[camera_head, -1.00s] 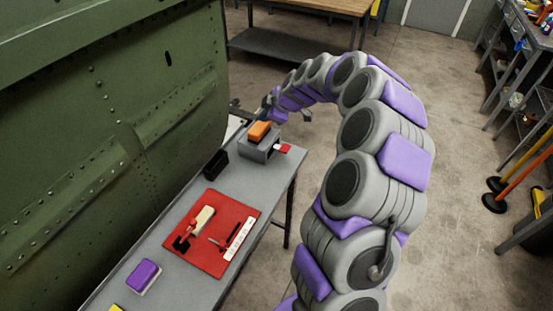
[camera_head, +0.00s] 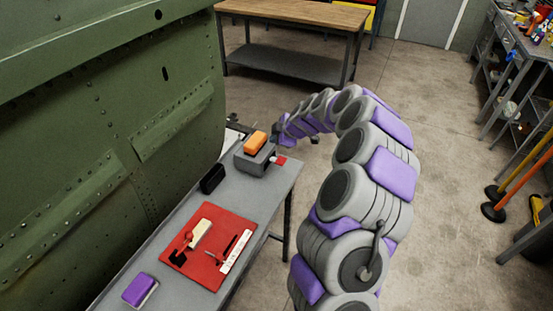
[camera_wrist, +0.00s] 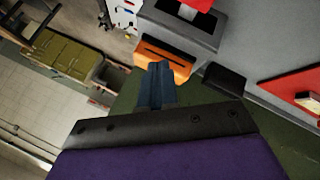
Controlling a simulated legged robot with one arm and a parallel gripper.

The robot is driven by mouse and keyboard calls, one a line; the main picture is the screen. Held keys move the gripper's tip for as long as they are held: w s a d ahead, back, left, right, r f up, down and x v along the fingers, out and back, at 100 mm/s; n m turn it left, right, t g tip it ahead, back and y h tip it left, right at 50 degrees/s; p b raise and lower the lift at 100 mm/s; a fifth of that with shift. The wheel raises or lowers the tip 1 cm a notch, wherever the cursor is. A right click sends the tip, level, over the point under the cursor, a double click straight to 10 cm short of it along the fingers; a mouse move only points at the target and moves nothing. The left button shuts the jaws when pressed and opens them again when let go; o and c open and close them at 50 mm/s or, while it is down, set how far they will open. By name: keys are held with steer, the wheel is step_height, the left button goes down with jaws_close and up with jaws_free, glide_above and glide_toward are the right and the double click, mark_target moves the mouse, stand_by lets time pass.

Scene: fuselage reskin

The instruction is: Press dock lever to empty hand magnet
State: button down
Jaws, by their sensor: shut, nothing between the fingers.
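The grey dock box (camera_head: 250,160) stands at the far end of the narrow grey bench. An orange block (camera_head: 255,142), which looks like the hand magnet, lies on top of it. A red lever tab (camera_head: 281,160) sticks out of the dock's right side. In the wrist view the dock (camera_wrist: 180,30), the orange block (camera_wrist: 165,60) with a dark slot, and part of the red tab (camera_wrist: 197,4) show ahead. My gripper (camera_wrist: 158,72) is shut and empty; its tip overlaps the orange block's edge in the picture, and I cannot tell whether it touches. In the head view my arm's end is just right of the block.
A red mat (camera_head: 190,262) with several tools lies on the bench. A black holder (camera_head: 213,178) stands near the dock, and a purple block (camera_head: 140,290) lies nearer. The green fuselage panel (camera_head: 100,150) walls off the left. Open floor (camera_head: 430,120) lies to the right.

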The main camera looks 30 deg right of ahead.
steer(key=b, duration=0.2)
glide_above(274, 159)
steer(key=s, duration=0.1)
steer(key=f, duration=0.4)
steer(key=shift+s+d+f, duration=0.2)
steer(key=shift+d+f, duration=0.15)
steer(key=shift+f, duration=0.05)
steer(key=shift+a+f+b, duration=0.15)
steer(key=shift+f+b, duration=0.3)
steer(key=shift+f, duration=0.15)
steer(key=shift+s+f+b, duration=0.15)
steer(key=shift+f+b, duration=0.2)
steer(key=shift+b, duration=0.5)
stand_by(0.8)
steer(key=shift+s+f+b, duration=0.1)
steer(key=shift+f+b, duration=0.2)
steer(key=shift+f, duration=0.7)
stand_by(0.9)
stand_by(0.3)
steer(key=shift+r, duration=1.4)
